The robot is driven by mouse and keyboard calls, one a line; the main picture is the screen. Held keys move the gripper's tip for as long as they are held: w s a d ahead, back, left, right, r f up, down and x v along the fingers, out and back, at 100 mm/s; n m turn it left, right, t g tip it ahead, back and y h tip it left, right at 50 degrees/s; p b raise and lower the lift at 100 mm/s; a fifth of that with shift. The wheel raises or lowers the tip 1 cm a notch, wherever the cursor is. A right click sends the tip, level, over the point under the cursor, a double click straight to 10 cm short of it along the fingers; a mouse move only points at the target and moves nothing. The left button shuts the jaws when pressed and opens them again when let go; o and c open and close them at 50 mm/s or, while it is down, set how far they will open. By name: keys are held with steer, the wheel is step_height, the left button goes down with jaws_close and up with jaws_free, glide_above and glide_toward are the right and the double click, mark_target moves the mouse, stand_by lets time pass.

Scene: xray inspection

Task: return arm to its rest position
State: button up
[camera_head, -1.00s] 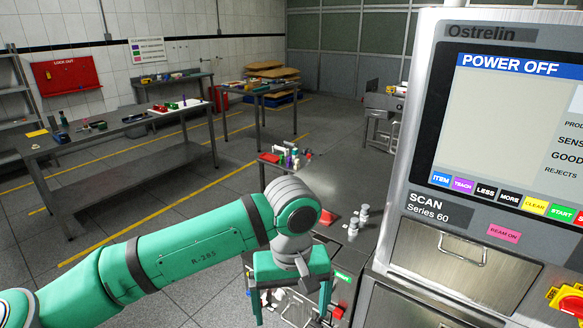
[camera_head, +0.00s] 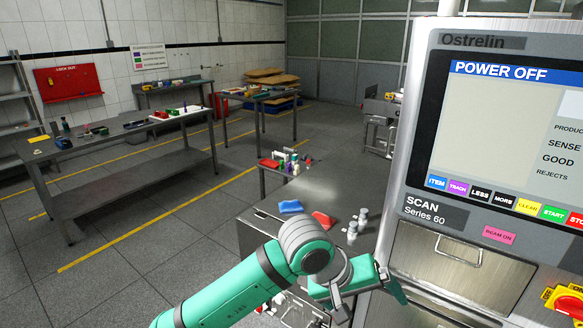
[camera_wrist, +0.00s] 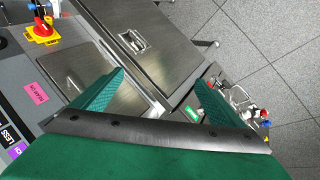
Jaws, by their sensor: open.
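My green arm reaches up from the bottom of the head view. My gripper (camera_head: 370,298) is beside the front of the grey scanner cabinet (camera_head: 407,212), below its screen. In the wrist view my gripper (camera_wrist: 160,82) shows two green fingers spread wide apart with nothing between them. Beyond the fingers are the cabinet's steel panels and a patch of tiled floor.
The screen (camera_head: 500,140) reads POWER OFF. A steel bench (camera_head: 335,192) holds a blue cloth (camera_head: 291,207), a red cloth (camera_head: 323,220) and metal weights (camera_head: 352,230). Open floor (camera_head: 130,240) lies left.

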steer(key=w+d+r+n+t+h, duration=0.2)
steer(key=w+d+r+t+h, duration=0.1)
steer(key=d+r+t+h, duration=0.5)
steer(key=s+a+f+n+t+y, duration=0.3)
steer(key=s+a+f+y, duration=0.1)
steer(key=f, duration=0.4)
steer(key=s+a+f+n+t+y, duration=0.25)
steer(key=a+f+y, duration=0.2)
steer(key=f, duration=0.45)
steer(key=s+a+f+n+t+y, duration=0.25)
steer(key=s+a+f, duration=0.25)
steer(key=f, duration=0.3)
steer(key=s+a+f+m+g+y, duration=0.1)
steer(key=s+a+f+m, duration=0.1)
steer(key=s, duration=0.6)
steer(key=s+a+f+m+g+y, duration=0.1)
steer(key=s+a+m, duration=0.3)
steer(key=s, duration=0.4)
steer(key=s+a+f+m+y, duration=0.1)
steer(key=s+a, duration=0.3)
steer(key=s, duration=0.4)
steer(key=shift+a+f+m+g+y, duration=0.4)
steer(key=shift+f+m, duration=0.45)
steer(key=shift+m, duration=0.05)
steer(key=shift+s, duration=0.1)
steer(key=shift+c, duration=0.7)
